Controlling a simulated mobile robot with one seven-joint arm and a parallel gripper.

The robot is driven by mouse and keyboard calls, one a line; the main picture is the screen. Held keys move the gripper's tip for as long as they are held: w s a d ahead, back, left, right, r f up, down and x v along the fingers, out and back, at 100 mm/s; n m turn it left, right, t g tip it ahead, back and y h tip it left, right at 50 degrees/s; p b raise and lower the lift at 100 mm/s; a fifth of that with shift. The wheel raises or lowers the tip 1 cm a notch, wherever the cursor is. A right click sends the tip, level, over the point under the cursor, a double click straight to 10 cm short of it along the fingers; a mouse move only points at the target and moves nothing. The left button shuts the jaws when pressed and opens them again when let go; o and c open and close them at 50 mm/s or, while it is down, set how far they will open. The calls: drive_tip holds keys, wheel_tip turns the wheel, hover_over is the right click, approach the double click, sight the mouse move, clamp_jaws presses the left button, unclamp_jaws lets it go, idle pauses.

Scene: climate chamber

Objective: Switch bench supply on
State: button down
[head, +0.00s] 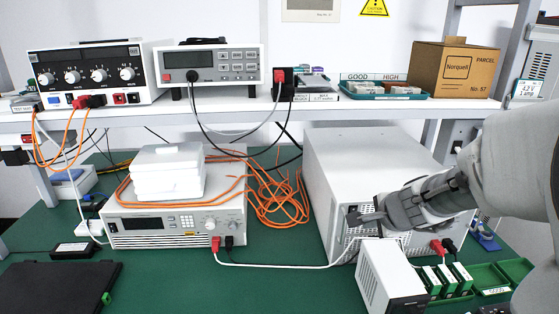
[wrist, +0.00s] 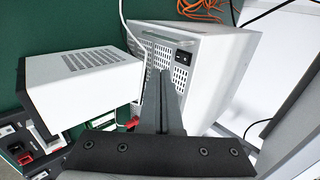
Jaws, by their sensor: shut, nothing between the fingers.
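A large white box (head: 375,150) with a perforated front panel stands on the green bench at centre right; I take it for the bench supply. The wrist view shows its panel (wrist: 206,75) with a black rocker switch (wrist: 183,57) near the top edge. I cannot tell the switch's position. My gripper (head: 354,217) is shut and empty in front of this panel, partly hiding it in the head view. In the wrist view its fingertips (wrist: 164,74) are just beside and below the switch. Contact with the panel cannot be told.
A smaller white box (head: 388,277) stands close in front of the panel. Red and black plugs (head: 440,247) and green trays (head: 515,268) are to its right. A keypad instrument (head: 172,222) bearing white blocks and orange cables (head: 275,195) lie left. Bare green bench lies front centre.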

drive_tip(key=w+f, duration=0.3)
drive_tip(key=w, duration=0.3)
drive_tip(key=shift+w+f, duration=0.15)
drive_tip(key=shift+w, duration=0.2)
drive_tip(key=shift+b, duration=0.3)
drive_tip(key=b, duration=0.4)
drive_tip(key=shift+w+f+t, duration=0.1)
drive_tip(key=shift+f+t, duration=0.3)
drive_tip(key=t+b, duration=0.1)
drive_tip(key=b, duration=0.3)
drive_tip(key=shift+r, duration=0.15)
drive_tip(key=shift+b, duration=0.3)
